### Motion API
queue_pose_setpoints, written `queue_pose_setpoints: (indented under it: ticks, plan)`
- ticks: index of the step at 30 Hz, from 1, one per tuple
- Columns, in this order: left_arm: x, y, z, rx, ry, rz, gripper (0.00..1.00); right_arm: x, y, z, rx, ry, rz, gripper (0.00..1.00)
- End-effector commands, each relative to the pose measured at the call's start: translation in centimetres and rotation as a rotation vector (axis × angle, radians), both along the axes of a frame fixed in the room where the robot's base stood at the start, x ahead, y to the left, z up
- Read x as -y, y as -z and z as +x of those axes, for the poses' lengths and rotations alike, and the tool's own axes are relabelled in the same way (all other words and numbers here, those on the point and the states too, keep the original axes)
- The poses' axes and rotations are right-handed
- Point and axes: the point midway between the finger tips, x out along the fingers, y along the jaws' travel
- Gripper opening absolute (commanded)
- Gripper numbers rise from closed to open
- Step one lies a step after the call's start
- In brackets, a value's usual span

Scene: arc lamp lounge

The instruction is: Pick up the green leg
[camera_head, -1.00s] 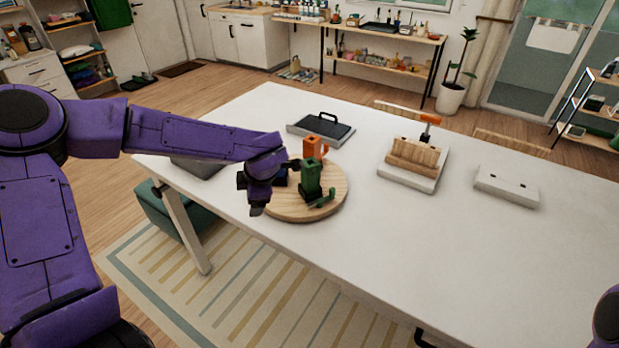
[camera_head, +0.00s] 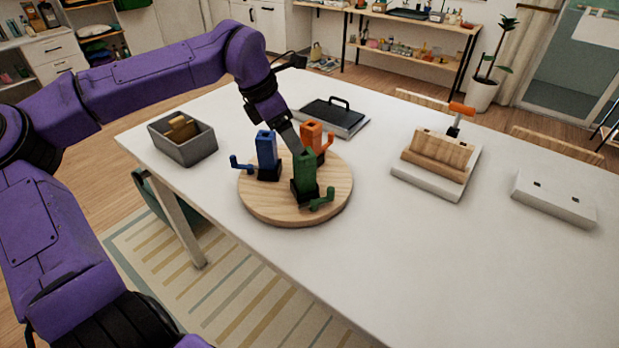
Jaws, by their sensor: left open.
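The green leg (camera_head: 305,173) stands upright in a black base near the front of a round wooden board (camera_head: 265,207) on the white table. A short green side piece sticks out low on its right. My left gripper (camera_head: 294,143) is open and points down just behind and above the green leg's top. Its fingers are partly hidden, and I cannot tell whether they touch the leg. A blue leg (camera_head: 266,150) stands to the left on the board, and an orange leg (camera_head: 313,133) stands behind. My right gripper is out of view.
A grey bin (camera_head: 184,147) with tan pieces inside stands at the table's left. A black-topped tray (camera_head: 333,115) lies behind the board. A wooden block on a white plate (camera_head: 432,183) and a white slotted block (camera_head: 553,202) are to the right. The front table area is clear.

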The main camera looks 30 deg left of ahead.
Motion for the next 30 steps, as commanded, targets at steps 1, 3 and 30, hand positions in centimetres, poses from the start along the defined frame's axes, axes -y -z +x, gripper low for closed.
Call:
queue_pose_setpoints:
  ticks: [1, 3, 30]
  plan:
    - [0.0, 0.8, 0.1, -0.003, -0.001, 0.004, 0.77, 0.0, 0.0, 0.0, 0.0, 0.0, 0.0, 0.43]
    - [0.2, 2.0, 0.4, -0.004, -0.005, 0.005, 0.77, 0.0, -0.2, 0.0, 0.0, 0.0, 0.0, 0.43]
    - [2.4, 9.4, 2.7, 0.0, -0.006, 0.001, 0.31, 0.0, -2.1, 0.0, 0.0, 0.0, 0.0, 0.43]
